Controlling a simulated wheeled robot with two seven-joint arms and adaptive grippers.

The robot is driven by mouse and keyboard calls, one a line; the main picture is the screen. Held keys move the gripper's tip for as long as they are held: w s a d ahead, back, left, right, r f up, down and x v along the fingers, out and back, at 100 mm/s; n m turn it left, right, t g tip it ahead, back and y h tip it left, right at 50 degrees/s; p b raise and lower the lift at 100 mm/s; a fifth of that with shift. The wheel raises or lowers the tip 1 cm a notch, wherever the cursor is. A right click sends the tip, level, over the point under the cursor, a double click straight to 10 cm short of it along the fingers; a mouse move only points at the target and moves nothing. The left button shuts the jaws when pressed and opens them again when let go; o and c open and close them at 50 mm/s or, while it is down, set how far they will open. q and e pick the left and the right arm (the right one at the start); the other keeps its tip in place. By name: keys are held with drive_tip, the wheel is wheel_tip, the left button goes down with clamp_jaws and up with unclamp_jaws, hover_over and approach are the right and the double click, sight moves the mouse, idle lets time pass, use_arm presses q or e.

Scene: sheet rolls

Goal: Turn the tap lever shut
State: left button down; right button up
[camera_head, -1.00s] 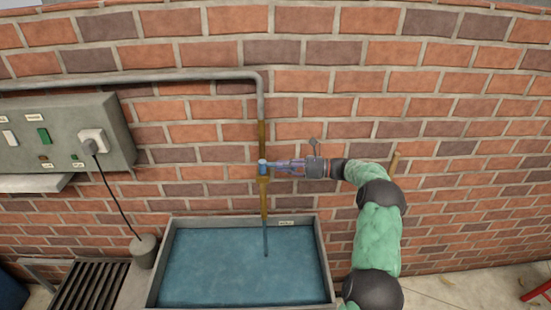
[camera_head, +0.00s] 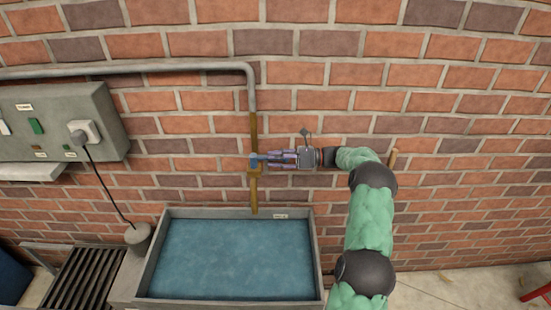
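The tap is a brass fitting (camera_head: 254,171) on the brown vertical pipe against the brick wall. Its small blue lever (camera_head: 259,159) points right, towards my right gripper. My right gripper (camera_head: 270,159) reaches in level from the right, and its fingertips are at the lever. It looks shut on the lever, though the contact is small. The spout (camera_head: 254,208) hangs below the tap, and no water stream shows under it. My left gripper is not in view.
A grey basin (camera_head: 319,262) holding blue water (camera_head: 232,258) stands below the tap. A grey switch box (camera_head: 92,143) with a plug (camera_head: 82,131) and black cord is on the wall at left. A slatted grate (camera_head: 86,279) lies lower left.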

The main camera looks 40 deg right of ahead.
idle(0.3)
drive_tip(key=v, duration=1.2)
idle(0.4)
